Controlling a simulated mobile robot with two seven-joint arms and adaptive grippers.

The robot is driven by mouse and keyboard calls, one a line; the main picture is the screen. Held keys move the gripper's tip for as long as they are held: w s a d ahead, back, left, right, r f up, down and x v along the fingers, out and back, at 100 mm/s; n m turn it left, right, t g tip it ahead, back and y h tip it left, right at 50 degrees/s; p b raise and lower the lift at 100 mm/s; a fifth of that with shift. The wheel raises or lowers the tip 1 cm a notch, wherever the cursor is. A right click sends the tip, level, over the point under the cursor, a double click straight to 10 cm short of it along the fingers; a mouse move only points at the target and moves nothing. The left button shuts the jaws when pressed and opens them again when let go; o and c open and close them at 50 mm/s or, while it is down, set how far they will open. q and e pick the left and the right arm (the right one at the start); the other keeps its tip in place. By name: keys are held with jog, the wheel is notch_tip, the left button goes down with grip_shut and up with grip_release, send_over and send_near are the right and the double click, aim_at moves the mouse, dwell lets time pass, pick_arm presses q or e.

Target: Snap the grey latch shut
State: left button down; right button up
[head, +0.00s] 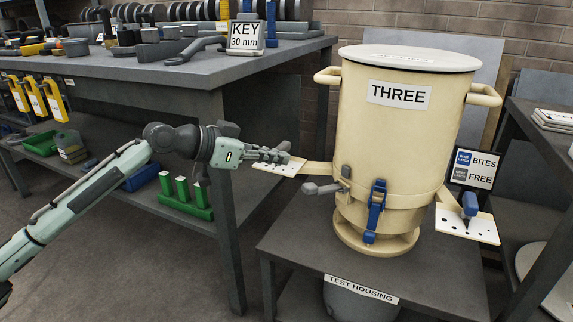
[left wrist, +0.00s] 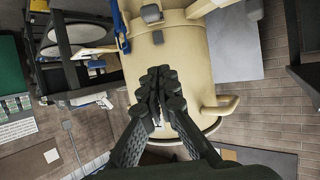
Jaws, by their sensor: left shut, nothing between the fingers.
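The cream housing marked THREE (head: 395,135) stands upright on a dark stand. The grey latch (head: 322,188) is on its lower left front, with its lever sticking out to the left, away from the wall. A blue latch (head: 376,208) sits right of it, upright against the housing. My left gripper (head: 284,155) is shut and empty, left of the housing and above and left of the grey latch, apart from it. In the left wrist view my closed fingers (left wrist: 160,78) lie in front of the housing (left wrist: 185,60), and the grey latch (left wrist: 151,14) shows beyond them. My right gripper is not shown.
A loaded workbench (head: 170,68) is at left. Open space lies before the housing.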

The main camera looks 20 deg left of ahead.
pick_arm(q)
send_over(304, 190)
jog(key=w, duration=0.1)
jog(key=f, duration=0.3)
jog(key=shift+d+f+p, duration=0.2)
jog(key=shift+d+p, duration=0.1)
jog(key=shift+p, duration=0.1)
jog(key=f, duration=0.3)
jog(key=shift+s+a, duration=0.3)
jog(key=shift+s, duration=0.05)
jog(key=shift+s+f, duration=0.1)
jog(key=shift+f, duration=0.45)
jog(key=shift+a, duration=0.1)
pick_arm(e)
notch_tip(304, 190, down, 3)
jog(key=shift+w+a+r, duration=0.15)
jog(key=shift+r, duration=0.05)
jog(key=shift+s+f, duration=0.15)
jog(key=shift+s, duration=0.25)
